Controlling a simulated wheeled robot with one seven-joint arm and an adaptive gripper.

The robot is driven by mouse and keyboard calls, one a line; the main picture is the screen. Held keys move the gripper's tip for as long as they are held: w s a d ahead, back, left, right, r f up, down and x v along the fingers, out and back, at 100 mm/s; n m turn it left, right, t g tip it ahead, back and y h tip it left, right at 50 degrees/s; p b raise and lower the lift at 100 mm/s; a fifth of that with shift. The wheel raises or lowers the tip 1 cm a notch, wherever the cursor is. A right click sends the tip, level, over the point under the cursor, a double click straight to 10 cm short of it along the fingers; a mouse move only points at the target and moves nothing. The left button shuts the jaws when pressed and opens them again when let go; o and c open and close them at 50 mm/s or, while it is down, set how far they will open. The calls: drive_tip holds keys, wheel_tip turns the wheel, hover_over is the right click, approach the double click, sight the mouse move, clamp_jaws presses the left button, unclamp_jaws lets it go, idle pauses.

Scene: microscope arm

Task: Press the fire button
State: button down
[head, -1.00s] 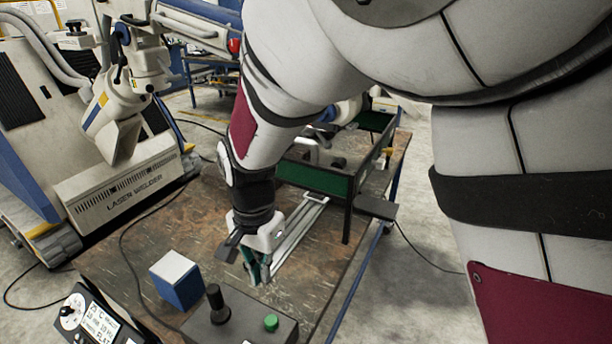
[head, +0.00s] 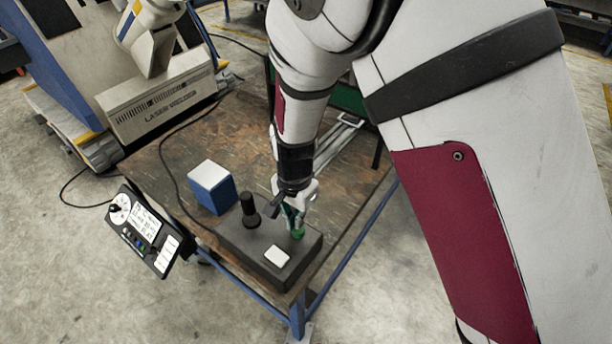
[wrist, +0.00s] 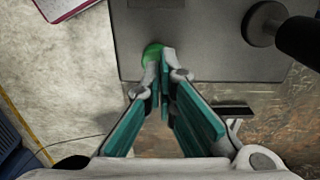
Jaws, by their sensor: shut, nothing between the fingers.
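A dark grey control box (head: 262,258) sits at the near corner of the table. It carries a round green button (head: 298,234), a white square button (head: 277,256) and a black joystick (head: 249,208). No label tells which one is the fire button. My gripper (head: 294,222) points down at the green button, with its fingers shut and empty. In the wrist view, the fingertips (wrist: 160,66) partly cover the green button (wrist: 152,50). I cannot tell whether they touch it. The joystick (wrist: 268,24) stands to the right there.
A blue box with a white top (head: 211,188) stands left of the joystick. A control panel with a dial and screen (head: 144,231) is at the table's left edge. The laser welder (head: 160,108) stands behind.

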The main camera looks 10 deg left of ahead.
drive_tip(key=shift+f, duration=0.45)
drive_tip(key=shift+s+d+f, duration=0.1)
drive_tip(key=shift+f, duration=1)
drive_tip(key=shift+r, duration=0.35)
wheel_tip(320, 180, up, 14)
drive_tip(key=p, duration=0.1)
drive_tip(key=shift+f+p, duration=0.15)
drive_tip(key=shift+p, duration=0.25)
idle(2.3)
